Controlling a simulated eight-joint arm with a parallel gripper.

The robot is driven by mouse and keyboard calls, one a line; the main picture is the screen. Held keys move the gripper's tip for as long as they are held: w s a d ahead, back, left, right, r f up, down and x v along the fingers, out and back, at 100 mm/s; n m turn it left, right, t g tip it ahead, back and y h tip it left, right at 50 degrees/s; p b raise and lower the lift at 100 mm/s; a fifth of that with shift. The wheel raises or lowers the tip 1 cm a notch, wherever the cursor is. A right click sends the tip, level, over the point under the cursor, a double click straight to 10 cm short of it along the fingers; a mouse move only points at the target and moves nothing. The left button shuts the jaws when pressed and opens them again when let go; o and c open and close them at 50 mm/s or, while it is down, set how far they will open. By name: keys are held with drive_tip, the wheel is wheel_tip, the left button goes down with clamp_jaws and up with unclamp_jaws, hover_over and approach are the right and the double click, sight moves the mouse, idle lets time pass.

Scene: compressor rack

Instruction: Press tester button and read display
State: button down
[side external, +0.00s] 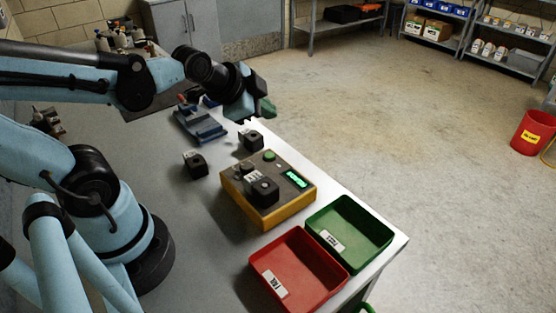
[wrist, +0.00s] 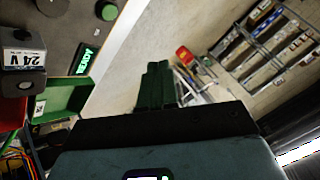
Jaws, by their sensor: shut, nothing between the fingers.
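The tester (side external: 236,193) is a yellow box with a grey top on the bench. Its round green button (side external: 269,156) is near the back edge, and it also shows in the wrist view (wrist: 107,11). Its lit green display (side external: 296,179) reads "READY" in the wrist view (wrist: 85,60). A dark block (side external: 263,190) sits on the tester; in the wrist view this block (wrist: 22,62) is labelled "24 V". My gripper (side external: 268,109) is above and behind the tester, apart from the button. Its green fingers (wrist: 156,72) are together and empty.
Two dark blocks (side external: 195,164) (side external: 250,140) stand on the bench behind the tester. A red tray (side external: 281,266) labelled "FAIL" and a green tray (side external: 373,236) stand in front. A blue fixture (side external: 201,124) is at the back. The bench's right edge drops to open floor.

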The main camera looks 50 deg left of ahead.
sight(267, 157)
drive_tip(key=shift+f, duration=4.05)
drive_tip(key=shift+f, duration=0.2)
drive_tip(key=shift+f, duration=0.25)
drive_tip(key=shift+f, duration=0.4)
drive_tip(key=shift+r, duration=0.8)
drive_tip(key=shift+r, duration=0.1)
drive_tip(key=shift+r, duration=2.45)
drive_tip(key=shift+s, duration=0.1)
